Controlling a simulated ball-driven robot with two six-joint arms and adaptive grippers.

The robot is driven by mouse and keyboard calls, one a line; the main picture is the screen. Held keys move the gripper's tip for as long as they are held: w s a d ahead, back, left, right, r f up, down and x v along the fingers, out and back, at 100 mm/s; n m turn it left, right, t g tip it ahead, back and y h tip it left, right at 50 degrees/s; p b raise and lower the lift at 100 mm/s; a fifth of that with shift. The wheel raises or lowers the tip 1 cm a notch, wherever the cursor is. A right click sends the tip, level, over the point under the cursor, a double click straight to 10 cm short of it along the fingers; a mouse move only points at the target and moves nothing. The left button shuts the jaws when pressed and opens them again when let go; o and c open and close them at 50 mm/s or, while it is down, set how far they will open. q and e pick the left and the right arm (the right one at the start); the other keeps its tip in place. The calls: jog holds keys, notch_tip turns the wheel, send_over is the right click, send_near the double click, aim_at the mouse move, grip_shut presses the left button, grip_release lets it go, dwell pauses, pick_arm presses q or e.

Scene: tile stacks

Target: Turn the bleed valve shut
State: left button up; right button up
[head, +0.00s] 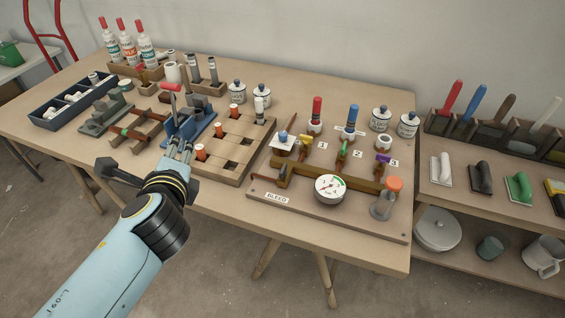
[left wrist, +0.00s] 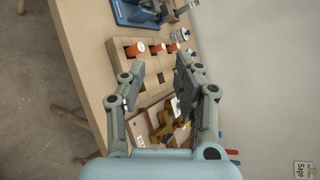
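The valve board (head: 320,215) lies at the right of the table, with a BLEED label (head: 277,198) at its front left corner. A small brass fitting (head: 283,174) stands just behind that label, at the left end of the brass pipe; which way its handle points is too small to tell. A round gauge (head: 330,188) stands right of it. My left gripper (head: 180,150) is open and empty above the table, left of the board and near the wooden block rack. Its spread fingers show in the left wrist view (left wrist: 160,88), with brass pipework (left wrist: 165,128) beyond. My right gripper is out of view.
The wooden rack (head: 232,150) with orange-topped pegs lies between my left gripper and the board. Yellow, green and purple handles stand on the pipework. An orange-topped glass piece (head: 385,198) stands at the board's right. A blue stand (head: 188,130) is close to the gripper.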

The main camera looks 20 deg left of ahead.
pick_arm(q)
jog(key=w+d+f+m+t+h, duration=0.2)
jog(key=w+d+f+m+h, duration=0.25)
jog(key=d+m, duration=0.55)
jog(key=m+h, duration=0.3)
jog(key=m, duration=0.5)
send_near(283, 167)
jog(key=b+x, duration=0.4)
jog(key=x, duration=0.5)
jog(key=shift+w+f, duration=0.1)
jog(key=shift+f, duration=0.1)
jog(key=shift+w+f, duration=0.1)
jog(key=shift+w, duration=0.35)
grip_shut()
